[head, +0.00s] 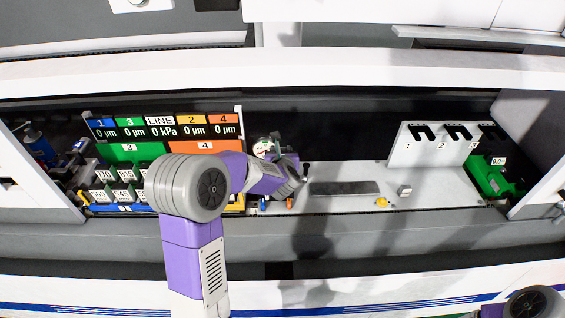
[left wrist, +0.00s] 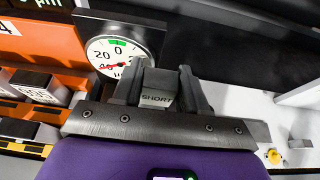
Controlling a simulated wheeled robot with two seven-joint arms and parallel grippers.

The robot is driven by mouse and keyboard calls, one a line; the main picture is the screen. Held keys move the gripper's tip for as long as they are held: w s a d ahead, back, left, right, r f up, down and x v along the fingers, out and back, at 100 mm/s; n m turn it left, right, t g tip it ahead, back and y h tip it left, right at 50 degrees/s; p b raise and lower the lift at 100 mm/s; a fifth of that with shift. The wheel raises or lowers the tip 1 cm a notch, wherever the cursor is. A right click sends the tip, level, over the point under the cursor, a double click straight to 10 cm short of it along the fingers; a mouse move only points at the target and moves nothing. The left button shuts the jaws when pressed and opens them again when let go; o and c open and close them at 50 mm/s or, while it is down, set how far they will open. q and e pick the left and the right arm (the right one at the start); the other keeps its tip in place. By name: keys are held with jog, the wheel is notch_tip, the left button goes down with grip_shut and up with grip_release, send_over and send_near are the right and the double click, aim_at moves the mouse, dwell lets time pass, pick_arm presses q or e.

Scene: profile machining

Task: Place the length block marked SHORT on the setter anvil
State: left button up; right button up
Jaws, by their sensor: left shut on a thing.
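My left gripper (head: 303,172) reaches over the grey bench, right beside the round white dial gauge (head: 265,147). In the left wrist view, the fingers of this gripper (left wrist: 162,82) are shut on a grey block marked SHORT (left wrist: 157,92). The block's lettering faces the camera. The dial (left wrist: 115,56) stands just beyond the left finger, with a green mark at its top. The setter anvil cannot be made out; the gripper and dial cover that area. My right gripper is out of view.
Left of the gauge stands a display board (head: 162,121) above racks of marked blocks. A dark flat strip (head: 343,188), a yellow knob (head: 382,203) and a small grey block (head: 404,190) are to the right. A white slotted rack (head: 432,150) stands farther right.

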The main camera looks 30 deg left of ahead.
pick_arm(q)
jog(key=shift+w+f, duration=0.15)
jog(key=shift+f, duration=0.4)
jog(key=f, duration=0.3)
jog(key=shift+s, duration=0.2)
jog(key=shift+w+f, duration=0.15)
jog(key=shift+f, duration=0.15)
jog(key=o, duration=1.3)
jog(key=shift+f, duration=0.1)
jog(key=shift+c, duration=0.2)
